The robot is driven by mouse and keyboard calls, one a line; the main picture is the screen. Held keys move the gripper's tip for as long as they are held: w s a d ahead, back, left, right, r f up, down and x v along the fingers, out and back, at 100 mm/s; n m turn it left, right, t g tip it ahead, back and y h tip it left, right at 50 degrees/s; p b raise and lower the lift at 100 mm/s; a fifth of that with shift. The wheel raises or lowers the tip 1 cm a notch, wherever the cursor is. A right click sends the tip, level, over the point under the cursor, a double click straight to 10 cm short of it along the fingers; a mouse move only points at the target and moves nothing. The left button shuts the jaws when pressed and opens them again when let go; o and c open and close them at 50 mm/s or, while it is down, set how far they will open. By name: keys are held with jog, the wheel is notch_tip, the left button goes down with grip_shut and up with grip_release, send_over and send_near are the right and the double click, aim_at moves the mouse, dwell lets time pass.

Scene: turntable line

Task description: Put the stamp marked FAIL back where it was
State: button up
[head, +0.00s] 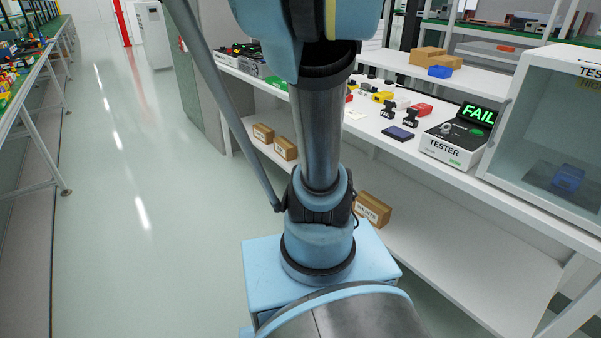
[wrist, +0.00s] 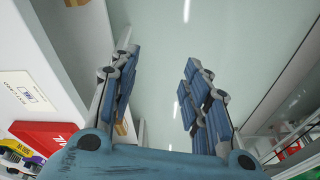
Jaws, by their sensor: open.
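Two black stamps, the nearer one (head: 411,116) and the farther one (head: 388,108), stand upright on the white bench, behind a dark blue pad (head: 398,133). Their labels are too small to read, so I cannot tell which is marked FAIL. A tester (head: 453,147) to their right has a screen (head: 478,115) showing green FAIL. My gripper (wrist: 158,85) shows in the wrist view, open and empty, with floor visible between its fingers. It is outside the head view.
The white bench (head: 510,198) runs along the right, with a clear cabinet (head: 545,130) at its near end. A red box (wrist: 45,138) and a white card (wrist: 28,97) lie left of my gripper. Cartons, including one (head: 373,208), sit on the lower shelf. The left aisle floor is clear.

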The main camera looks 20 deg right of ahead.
jog(key=s+a+f+m+h, duration=0.1)
jog(key=s+a+f, duration=0.7)
jog(key=s+f, duration=0.3)
jog(key=shift+m, duration=0.3)
jog(key=shift+s+f, duration=0.1)
jog(key=shift+s, duration=0.05)
jog(key=shift+w+f, duration=0.15)
jog(key=shift+w, duration=0.2)
jog(key=shift+w+d+f, duration=0.1)
jog(key=shift+w, duration=0.1)
jog(key=shift+c, duration=1.2)
jog(key=shift+s, duration=0.1)
